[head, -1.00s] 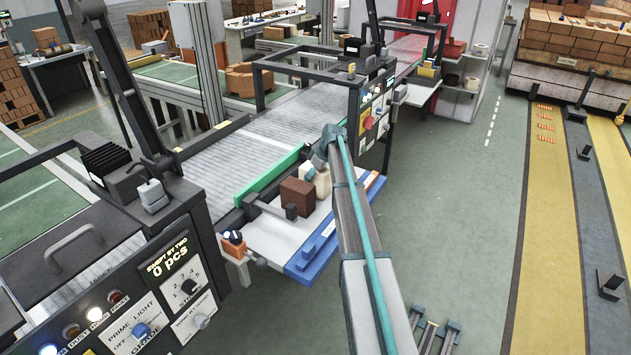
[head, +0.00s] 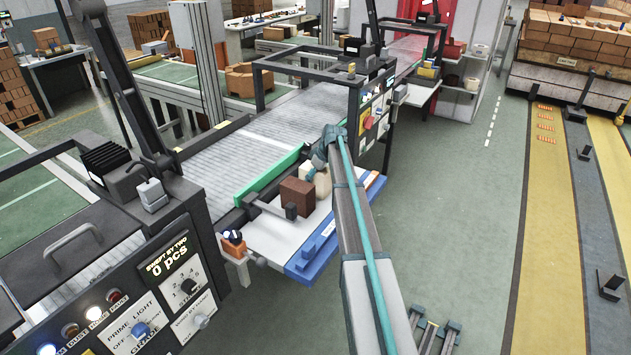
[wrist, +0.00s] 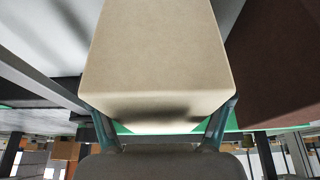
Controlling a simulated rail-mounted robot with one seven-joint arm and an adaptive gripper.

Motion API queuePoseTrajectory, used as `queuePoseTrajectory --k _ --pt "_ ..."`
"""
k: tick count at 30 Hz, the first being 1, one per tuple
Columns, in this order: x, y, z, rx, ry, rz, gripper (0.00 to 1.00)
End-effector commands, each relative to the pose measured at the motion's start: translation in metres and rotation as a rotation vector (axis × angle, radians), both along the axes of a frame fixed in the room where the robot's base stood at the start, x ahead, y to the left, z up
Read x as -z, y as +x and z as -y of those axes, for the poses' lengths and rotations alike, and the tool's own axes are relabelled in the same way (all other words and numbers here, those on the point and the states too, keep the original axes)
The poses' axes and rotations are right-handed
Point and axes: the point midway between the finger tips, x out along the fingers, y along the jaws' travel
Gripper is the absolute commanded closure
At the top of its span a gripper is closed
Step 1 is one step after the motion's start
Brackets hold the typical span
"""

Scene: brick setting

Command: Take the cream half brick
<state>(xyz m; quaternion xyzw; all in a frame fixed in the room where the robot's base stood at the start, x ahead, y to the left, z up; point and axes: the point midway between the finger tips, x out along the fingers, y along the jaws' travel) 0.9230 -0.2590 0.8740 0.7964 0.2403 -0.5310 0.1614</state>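The cream half brick (head: 322,182) stands on the white shelf beside the roller conveyor, partly hidden by my arm in the head view. It fills the upper middle of the wrist view (wrist: 155,50). My gripper (wrist: 163,108) has one finger at each side of the brick, and no gap shows between fingers and brick. The fingertips are partly hidden by the brick. In the head view, my gripper is largely hidden behind the wrist and the brick shows just below it. Whether the brick is lifted cannot be seen.
A dark brown brick (head: 297,197) stands close to the left of the cream one, and also shows in the wrist view (wrist: 275,65). The white shelf (head: 258,238) has a blue front edge (head: 312,262). A green rail (head: 268,178) runs behind. Open floor lies to the right.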

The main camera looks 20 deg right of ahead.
Motion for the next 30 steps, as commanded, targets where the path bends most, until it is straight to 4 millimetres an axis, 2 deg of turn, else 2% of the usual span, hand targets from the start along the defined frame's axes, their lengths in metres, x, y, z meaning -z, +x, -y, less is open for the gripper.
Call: queuePoseTrajectory --k 1,6,8,18,23,25,30 --pt "0.001 -0.001 0.0 -0.001 0.0 -0.003 0.57" --pt "0.002 -0.001 0.0 0.0 0.001 -0.003 0.86" --pt "0.002 -0.001 0.0 0.0 0.002 -0.003 0.93" --pt "0.002 -0.001 -0.001 -0.001 0.002 -0.004 0.94" --pt "-0.005 -0.001 -0.001 -0.002 0.002 -0.004 0.95" --pt "-0.013 0.0 -0.001 -0.001 0.001 -0.002 1.0" --pt "-0.044 0.001 0.0 0.0 0.0 0.001 1.0"
